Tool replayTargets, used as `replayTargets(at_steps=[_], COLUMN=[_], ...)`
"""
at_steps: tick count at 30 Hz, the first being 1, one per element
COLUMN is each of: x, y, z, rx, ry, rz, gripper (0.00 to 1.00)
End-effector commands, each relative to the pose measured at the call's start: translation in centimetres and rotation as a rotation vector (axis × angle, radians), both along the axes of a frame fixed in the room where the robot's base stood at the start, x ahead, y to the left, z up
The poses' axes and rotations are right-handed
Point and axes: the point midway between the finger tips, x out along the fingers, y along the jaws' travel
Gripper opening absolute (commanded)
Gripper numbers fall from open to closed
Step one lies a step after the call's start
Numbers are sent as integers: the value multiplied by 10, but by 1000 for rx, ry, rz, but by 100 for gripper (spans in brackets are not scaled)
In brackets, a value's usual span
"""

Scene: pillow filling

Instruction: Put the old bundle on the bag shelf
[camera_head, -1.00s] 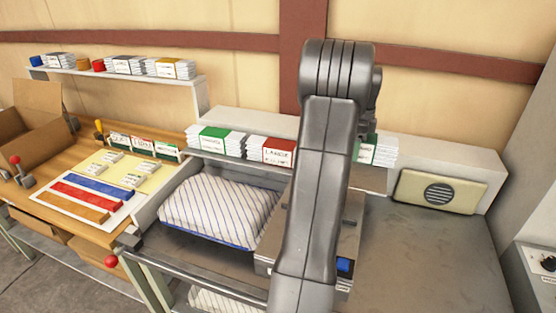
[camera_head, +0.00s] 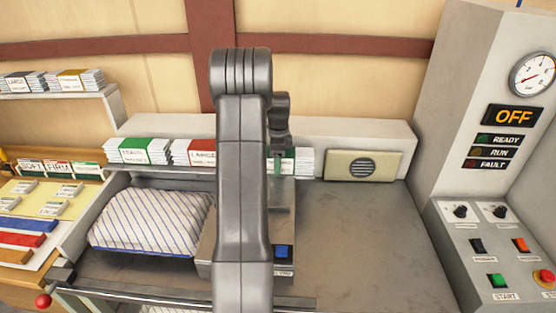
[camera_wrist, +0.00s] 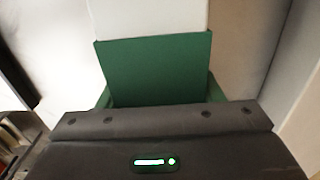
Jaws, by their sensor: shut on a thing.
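My gripper (camera_head: 278,165) is at the back ledge, mostly hidden behind my arm. In the wrist view a white bundle with a green band (camera_wrist: 155,70) sits at my gripper, and the gripper is shut on it. In the head view only a little green shows below my wrist. Whether it is the old bundle cannot be read. White bundles with a green label (camera_head: 143,150) and a red label (camera_head: 195,152) stand on the ledge to the left. Another white stack (camera_head: 303,161) is just right of my gripper. No shelf carries a readable bag-shelf label.
A striped pillow (camera_head: 150,222) lies left of my arm. An upper shelf (camera_head: 105,92) at the far left holds more bundles. A beige speaker box (camera_head: 362,165) sits on the right. A control panel (camera_head: 490,235) reads OFF. The grey worktop (camera_head: 345,230) right of my arm is clear.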

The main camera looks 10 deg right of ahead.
Motion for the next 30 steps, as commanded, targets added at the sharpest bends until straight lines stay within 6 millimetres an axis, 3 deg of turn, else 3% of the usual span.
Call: replayTargets(at_steps=[7,8,11,23,30], x=[0,0,0,1,1], y=[0,0,0,0,0], z=[-3,-3,-3,6,53], rx=[0,0,0,-1,-2], ry=[-1,0,0,-3,-6], rz=[0,0,0,0,0], gripper=[24,64,82,82,82])
